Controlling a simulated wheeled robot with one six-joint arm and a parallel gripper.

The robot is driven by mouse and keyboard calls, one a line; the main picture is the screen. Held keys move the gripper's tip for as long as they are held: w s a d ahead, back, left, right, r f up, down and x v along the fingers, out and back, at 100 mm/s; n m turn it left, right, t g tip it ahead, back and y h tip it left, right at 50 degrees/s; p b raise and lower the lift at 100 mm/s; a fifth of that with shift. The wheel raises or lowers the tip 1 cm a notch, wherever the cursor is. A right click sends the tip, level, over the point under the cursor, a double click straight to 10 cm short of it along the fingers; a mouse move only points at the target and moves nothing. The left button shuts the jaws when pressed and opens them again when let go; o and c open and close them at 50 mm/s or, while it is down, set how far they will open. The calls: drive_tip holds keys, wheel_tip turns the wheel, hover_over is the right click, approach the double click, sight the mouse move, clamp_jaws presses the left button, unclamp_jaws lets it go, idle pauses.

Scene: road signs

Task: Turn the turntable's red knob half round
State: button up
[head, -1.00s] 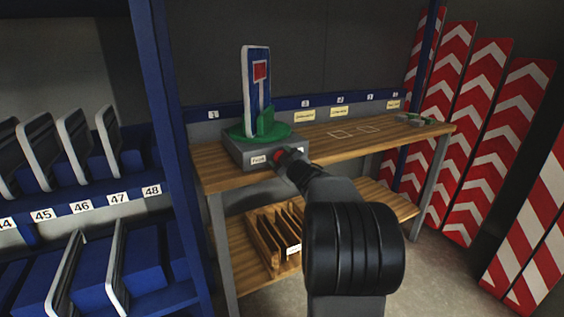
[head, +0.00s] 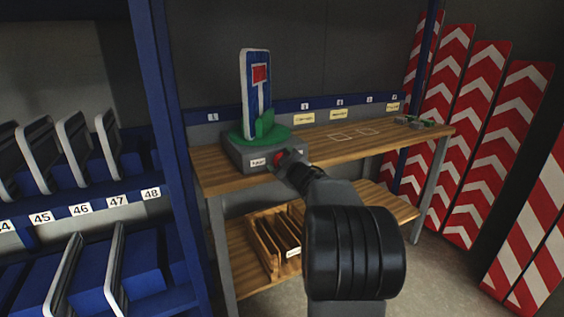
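The turntable is a grey box (head: 240,157) with a green round top (head: 284,133), standing at the left end of the wooden bench. A blue sign (head: 248,107) with a red block and a white bar stands upright in the green holder on it. The red knob (head: 279,157) is on the box's front face, right of a white label. My gripper (head: 281,160) is at the knob, with dark fingers around it; it looks shut on it. My own wrist hides part of the box's right front.
The wooden bench (head: 345,147) is clear in its middle, with white outlined squares. Small green and grey items (head: 414,122) lie at its right end. A wooden rack (head: 262,250) sits on the lower shelf. A blue shelf (head: 90,212) stands left; red-white chevron boards (head: 467,120) lean right.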

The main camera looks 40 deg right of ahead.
drive_tip(key=shift+a+f, duration=0.1)
drive_tip(key=shift+f, duration=0.05)
drive_tip(key=m+p, duration=0.3)
drive_tip(key=m, duration=0.2)
drive_tip(key=shift+r+p, duration=0.35)
drive_tip(key=shift+p, duration=0.05)
drive_tip(key=m+p, duration=0.1)
drive_tip(key=m, duration=0.2)
drive_tip(key=shift+s+d+p, duration=0.15)
drive_tip(key=shift+d+p, duration=0.05)
drive_tip(key=shift+p, duration=0.15)
drive_tip(key=s+a+p, duration=0.2)
drive_tip(key=s, duration=1.2)
drive_tip(key=w+a+r+m+g+h+p, duration=0.25)
drive_tip(key=a+r+g+p, duration=0.35)
drive_tip(key=r+p, duration=0.6)
drive_tip(key=s+a+r+n+g+y+p, duration=0.1)
drive_tip(key=s+a+r+g+y+p, duration=0.1)
drive_tip(key=a, duration=0.5)
drive_tip(key=s+a+r+n+g+y+p, duration=0.1)
drive_tip(key=s+a+r+n+g+p, duration=0.1)
drive_tip(key=s+a+g+p, duration=0.2)
drive_tip(key=shift+s+a+y+p, duration=0.35)
drive_tip(key=shift+s+a+p, duration=1.5)
drive_tip(key=shift+p, duration=0.7)
drive_tip(key=shift+w, duration=0.1)
